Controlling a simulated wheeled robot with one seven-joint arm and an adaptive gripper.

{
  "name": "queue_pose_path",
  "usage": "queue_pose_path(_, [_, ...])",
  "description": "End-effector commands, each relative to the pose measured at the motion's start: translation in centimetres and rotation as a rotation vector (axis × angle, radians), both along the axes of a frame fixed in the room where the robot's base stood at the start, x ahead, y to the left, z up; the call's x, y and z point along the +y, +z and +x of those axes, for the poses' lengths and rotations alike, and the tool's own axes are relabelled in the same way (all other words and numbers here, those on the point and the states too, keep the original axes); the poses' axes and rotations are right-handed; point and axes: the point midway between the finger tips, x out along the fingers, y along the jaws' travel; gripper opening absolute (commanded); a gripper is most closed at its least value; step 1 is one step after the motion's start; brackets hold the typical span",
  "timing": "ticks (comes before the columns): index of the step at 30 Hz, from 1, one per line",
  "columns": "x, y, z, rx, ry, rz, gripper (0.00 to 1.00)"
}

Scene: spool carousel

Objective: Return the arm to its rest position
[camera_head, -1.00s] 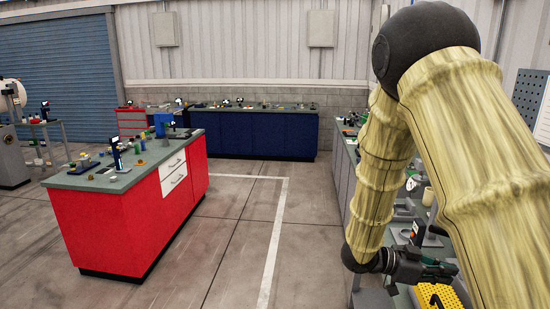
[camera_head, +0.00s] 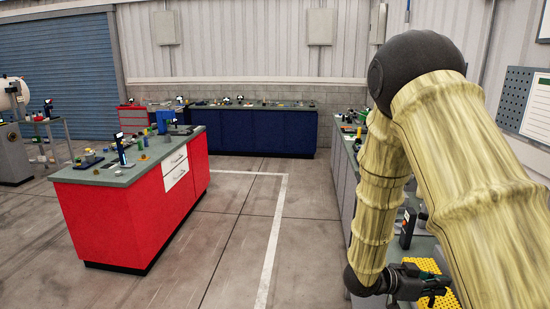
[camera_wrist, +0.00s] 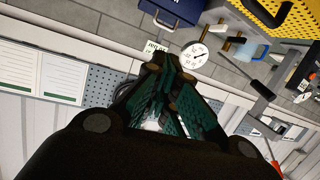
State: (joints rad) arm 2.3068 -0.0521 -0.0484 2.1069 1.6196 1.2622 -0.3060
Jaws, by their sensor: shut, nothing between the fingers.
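My arm, covered in pale yellow sleeves with dark joints, fills the right side of the head view. My gripper (camera_head: 436,288) hangs at its end at the lower right, over the right-hand bench, with a yellow perforated surface close by. In the wrist view my gripper (camera_wrist: 160,68) is shut and empty, its dark green fingers close together. It points toward a wall area with a round white gauge. The upper arm hides part of the bench.
A red workbench (camera_head: 124,222) with small items on top stands at the left. A dark blue bench (camera_head: 256,133) stands along the back wall. The floor (camera_head: 236,225) between them is clear. In the wrist view, a round gauge (camera_wrist: 194,55) and a yellow case (camera_wrist: 300,20) lie beyond the fingers.

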Motion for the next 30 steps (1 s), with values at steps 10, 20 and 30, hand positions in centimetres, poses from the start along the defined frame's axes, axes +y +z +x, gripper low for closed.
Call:
queue_pose_path(10, [1.8, -9.9, -0.2, 0.17, 0.318, 0.114, 0.0])
queue_pose_path(20, [7.8, -23.7, -6.2, 0.443, 0.709, 0.395, 0.0])
queue_pose_path(30, [15.9, -33.5, -19.1, 0.736, 1.013, 0.771, 0.0])
